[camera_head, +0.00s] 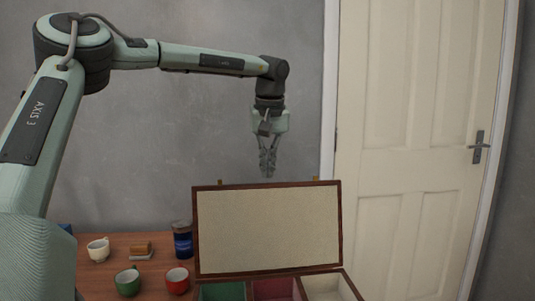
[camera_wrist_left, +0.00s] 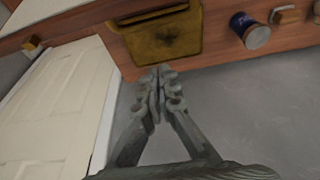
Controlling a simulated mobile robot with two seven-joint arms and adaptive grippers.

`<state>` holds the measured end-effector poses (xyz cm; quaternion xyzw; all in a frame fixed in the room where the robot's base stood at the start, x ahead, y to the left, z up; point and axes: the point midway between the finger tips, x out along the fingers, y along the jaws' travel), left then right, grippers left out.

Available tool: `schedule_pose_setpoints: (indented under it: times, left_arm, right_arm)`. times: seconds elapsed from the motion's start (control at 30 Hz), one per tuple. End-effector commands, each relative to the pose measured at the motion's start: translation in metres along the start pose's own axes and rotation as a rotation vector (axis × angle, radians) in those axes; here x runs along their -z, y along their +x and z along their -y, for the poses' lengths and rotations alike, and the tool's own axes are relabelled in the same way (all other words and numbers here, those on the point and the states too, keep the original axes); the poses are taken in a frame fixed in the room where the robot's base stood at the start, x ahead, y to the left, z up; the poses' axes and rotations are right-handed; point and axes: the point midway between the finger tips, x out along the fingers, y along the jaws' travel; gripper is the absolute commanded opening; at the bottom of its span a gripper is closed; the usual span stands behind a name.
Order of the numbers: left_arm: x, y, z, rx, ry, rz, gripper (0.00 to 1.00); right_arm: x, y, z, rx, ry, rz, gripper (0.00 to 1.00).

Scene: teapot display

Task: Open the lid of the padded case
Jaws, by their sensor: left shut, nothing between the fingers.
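The padded case stands open on the table in the head view. Its lid (camera_head: 268,230) is raised near upright, with the cream padded lining facing me and two small brass clasps on the top edge. Below it show green, dark red and cream compartments (camera_head: 326,288), cut off by the frame. My left gripper (camera_head: 268,172) hangs fingers down just above the lid's top edge in the picture, apparently behind it. It is shut and empty. It also shows shut in the left wrist view (camera_wrist_left: 161,72). My right gripper is in neither view.
The left wrist view shows a yellow-brown boxy thing (camera_wrist_left: 165,38) beyond the fingertips. A door (camera_head: 415,130) is behind right.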

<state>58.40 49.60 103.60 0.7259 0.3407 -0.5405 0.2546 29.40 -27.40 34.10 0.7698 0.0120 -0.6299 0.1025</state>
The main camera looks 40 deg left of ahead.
Motion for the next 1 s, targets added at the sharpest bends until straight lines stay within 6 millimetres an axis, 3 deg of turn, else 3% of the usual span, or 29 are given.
schedule_pose_setpoints:
  times: [0.17, 0.3, 0.47, 1.0]
  left_arm:
    - [-0.001, 0.038, 0.001, 0.002, 0.0, 0.003, 0.0]
    - [-0.023, 0.025, 0.0, -0.002, 0.002, 0.001, 0.0]
    - [-0.035, 0.022, 0.0, 0.001, 0.0, 0.001, 0.0]
    - [-0.036, 0.022, 0.003, 0.0, -0.002, -0.019, 0.0]
  right_arm:
    - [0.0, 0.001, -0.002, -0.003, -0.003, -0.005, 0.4]
    - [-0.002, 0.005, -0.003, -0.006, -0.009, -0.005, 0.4]
    - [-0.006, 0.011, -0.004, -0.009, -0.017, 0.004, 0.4]
    - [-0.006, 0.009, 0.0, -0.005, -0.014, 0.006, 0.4]
